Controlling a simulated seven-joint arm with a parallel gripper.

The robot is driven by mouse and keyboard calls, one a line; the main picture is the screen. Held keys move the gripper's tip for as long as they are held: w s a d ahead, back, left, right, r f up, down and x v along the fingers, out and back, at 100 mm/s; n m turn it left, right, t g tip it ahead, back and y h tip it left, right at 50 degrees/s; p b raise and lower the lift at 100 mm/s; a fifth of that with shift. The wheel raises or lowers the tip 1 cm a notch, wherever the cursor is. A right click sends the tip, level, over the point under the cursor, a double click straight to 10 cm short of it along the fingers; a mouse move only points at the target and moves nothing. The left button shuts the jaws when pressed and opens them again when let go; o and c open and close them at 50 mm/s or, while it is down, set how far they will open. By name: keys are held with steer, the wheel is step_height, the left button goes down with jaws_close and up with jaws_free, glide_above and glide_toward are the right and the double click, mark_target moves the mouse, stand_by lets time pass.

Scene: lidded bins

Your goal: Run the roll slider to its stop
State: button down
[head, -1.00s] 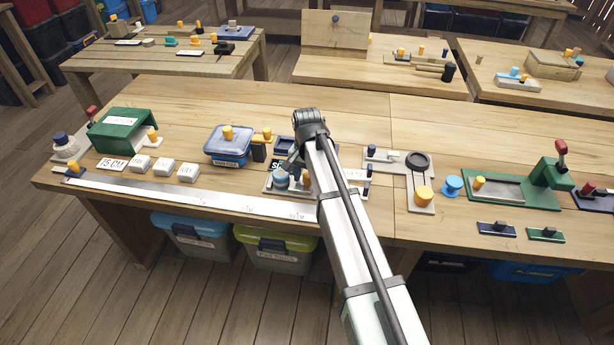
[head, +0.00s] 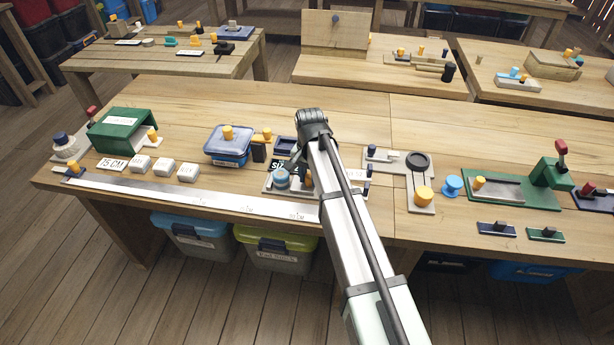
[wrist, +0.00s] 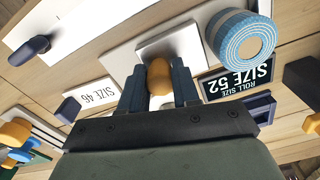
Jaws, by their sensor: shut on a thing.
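The roll slider has an orange knob (wrist: 159,76) on a pale metal plate (wrist: 181,43). My gripper (wrist: 158,84) is shut on the knob, with one dark blue finger on each side of it. A blue-and-white spiral roll (wrist: 242,38) sits at the right of the plate in the wrist view, apart from the fingers. The roll also shows in the head view (head: 281,179), just left of my arm. A dark "ROLL SIZE 52" label (wrist: 236,81) and a white "SIZE 46" label (wrist: 106,93) lie either side of the gripper. My arm hides much of the slider in the head view.
A long steel ruler (head: 190,198) runs along the front edge at left. A blue lidded box (head: 228,147) stands left of the roll. A grey fixture with an orange knob (head: 423,196) lies right of my arm.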

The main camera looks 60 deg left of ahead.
steer(key=shift+w+d, duration=0.7)
steer(key=shift+d, duration=0.2)
steer(key=c, duration=0.8)
jaws_free()
steer(key=shift+a, duration=0.1)
step_height(320, 180, up, 14)
steer(key=shift+f, duration=0.1)
